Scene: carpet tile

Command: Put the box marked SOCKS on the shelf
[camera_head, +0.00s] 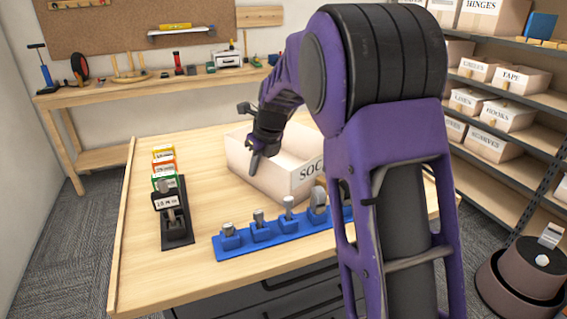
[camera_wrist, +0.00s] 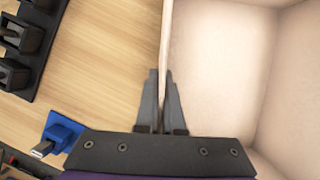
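The open cream box marked SOCKS (camera_head: 236,150) stands on the wooden table, its label partly hidden behind my arm. In the wrist view its thin wall (camera_wrist: 167,40) runs between my fingers, with the empty-looking inside to the right. My gripper (camera_head: 254,160) is at the box's left wall, one finger on each side. In the wrist view my gripper (camera_wrist: 162,85) looks closed tightly on that wall. The box appears to rest on the table. The grey shelf (camera_head: 538,143) is at the right, with labelled boxes on several levels.
A blue rack (camera_head: 270,238) with metal parts lies in front of the box. A black holder with coloured cards (camera_head: 174,212) stands to its left. A brown round bin (camera_head: 520,275) is on the floor before the shelf. The lower shelf board (camera_head: 500,190) has bare room.

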